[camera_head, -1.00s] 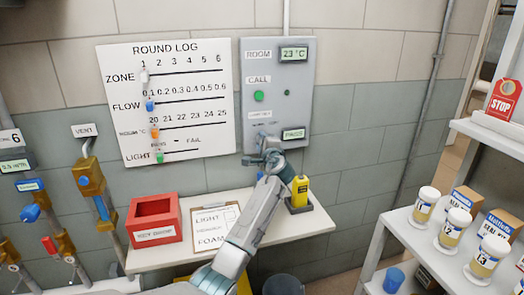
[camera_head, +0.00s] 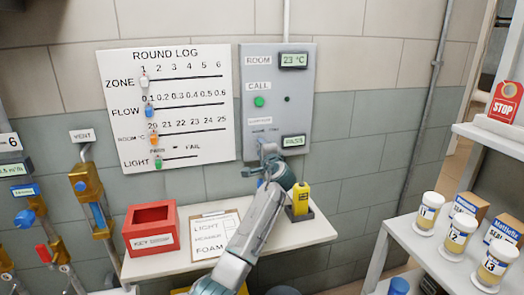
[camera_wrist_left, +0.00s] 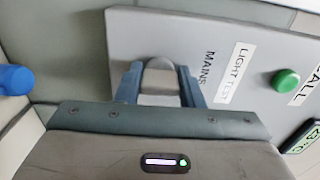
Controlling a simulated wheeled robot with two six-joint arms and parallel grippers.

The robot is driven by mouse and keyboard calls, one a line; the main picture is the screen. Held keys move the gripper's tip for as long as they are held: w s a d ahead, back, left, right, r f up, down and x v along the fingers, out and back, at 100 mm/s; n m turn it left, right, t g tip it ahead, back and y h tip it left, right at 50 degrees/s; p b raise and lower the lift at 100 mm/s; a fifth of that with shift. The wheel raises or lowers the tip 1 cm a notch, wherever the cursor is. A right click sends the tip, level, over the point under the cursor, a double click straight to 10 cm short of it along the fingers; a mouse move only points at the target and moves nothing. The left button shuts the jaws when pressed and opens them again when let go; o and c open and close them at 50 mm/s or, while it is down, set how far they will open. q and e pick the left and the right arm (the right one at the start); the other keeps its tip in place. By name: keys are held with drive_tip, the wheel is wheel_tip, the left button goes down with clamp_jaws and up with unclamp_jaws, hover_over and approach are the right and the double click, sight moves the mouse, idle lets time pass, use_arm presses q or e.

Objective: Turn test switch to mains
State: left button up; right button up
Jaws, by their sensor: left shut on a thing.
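The grey wall panel (camera_head: 271,100) carries a ROOM display, a green CALL button and, near its bottom, a small test switch under a label. The wrist view shows the switch as a grey knob (camera_wrist_left: 158,82), beside the words MAINS and LIGHT TEST. My left gripper (camera_head: 267,148) is at the panel's lower part and hides most of the switch in the head view. In the wrist view its two blue-grey fingers (camera_wrist_left: 162,86) are shut on the knob, one on each side. The lower display (camera_head: 293,141) is lit, its word too small to read surely. My right gripper is not in view.
A shelf (camera_head: 195,259) below the panel holds a red box (camera_head: 152,226), a clipboard (camera_head: 212,233) and a yellow device (camera_head: 300,198) close to my left arm. A ROUND LOG board (camera_head: 166,105) hangs left. Pipes with valves stand far left; white shelves with jars stand right.

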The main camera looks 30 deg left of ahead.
use_arm(q)
drive_tip(key=o, duration=1)
drive_tip(key=shift+s+d+f, duration=0.1)
drive_tip(key=shift+s+d, duration=0.05)
drive_tip(key=shift+d, duration=0.05)
drive_tip(key=b+v, duration=0.1)
drive_tip(key=v, duration=0.9)
drive_tip(key=shift+s+d+b, duration=0.1)
drive_tip(key=shift+s+b, duration=0.1)
drive_tip(key=shift+b, duration=0.1)
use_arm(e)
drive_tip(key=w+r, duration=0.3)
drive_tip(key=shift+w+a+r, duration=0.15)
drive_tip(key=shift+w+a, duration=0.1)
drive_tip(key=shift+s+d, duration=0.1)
